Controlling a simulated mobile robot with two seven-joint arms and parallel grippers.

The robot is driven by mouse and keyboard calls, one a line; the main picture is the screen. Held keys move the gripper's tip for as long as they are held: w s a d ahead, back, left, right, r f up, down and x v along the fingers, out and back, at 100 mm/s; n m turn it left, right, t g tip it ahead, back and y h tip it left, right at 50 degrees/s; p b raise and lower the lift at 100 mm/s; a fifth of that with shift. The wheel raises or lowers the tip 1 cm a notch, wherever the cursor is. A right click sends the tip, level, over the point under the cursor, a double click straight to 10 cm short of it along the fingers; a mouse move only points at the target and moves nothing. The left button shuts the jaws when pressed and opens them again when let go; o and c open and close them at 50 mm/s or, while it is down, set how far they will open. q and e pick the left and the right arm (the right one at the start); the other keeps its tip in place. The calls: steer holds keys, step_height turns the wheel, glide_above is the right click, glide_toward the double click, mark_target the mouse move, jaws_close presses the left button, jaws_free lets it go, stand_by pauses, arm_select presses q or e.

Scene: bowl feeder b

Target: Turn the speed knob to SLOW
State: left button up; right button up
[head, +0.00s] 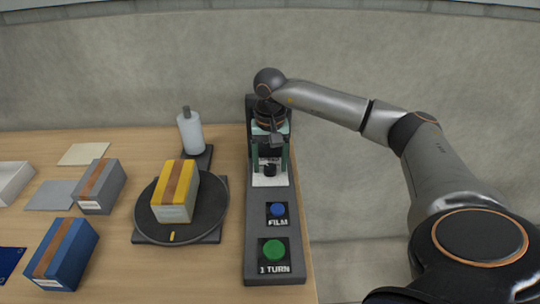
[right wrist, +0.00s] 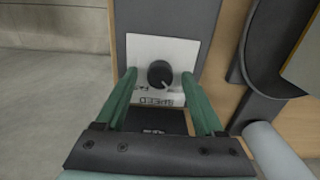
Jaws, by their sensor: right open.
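The speed knob (head: 270,170) is a small black dial on a white plate (head: 262,182) on the dark control panel. In the right wrist view the knob (right wrist: 158,70) shows a light pointer mark toward its lower edge. The word SPEED is upside down below it; other lettering beside it is partly hidden and hard to read. My right gripper (head: 271,158) is over the plate, pointing down. Its green fingers are open, one on each side of the knob, with gaps visible in the right wrist view (right wrist: 159,76). My left gripper is out of view.
The panel also carries a blue FILM button (head: 278,210) and a green 1 TURN button (head: 274,250). To the left, a yellow box (head: 175,190) sits on a black turntable (head: 215,212). A pale bottle-like cylinder (head: 190,132) stands behind it. Blue (head: 64,255) and grey (head: 100,187) boxes lie farther left.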

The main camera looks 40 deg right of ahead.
mark_target(270, 167)
arm_select(q)
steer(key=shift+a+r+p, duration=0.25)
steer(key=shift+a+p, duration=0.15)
steer(key=shift+p, duration=0.05)
arm_select(e)
step_height(270, 167, up, 12)
steer(key=shift+r, duration=0.2)
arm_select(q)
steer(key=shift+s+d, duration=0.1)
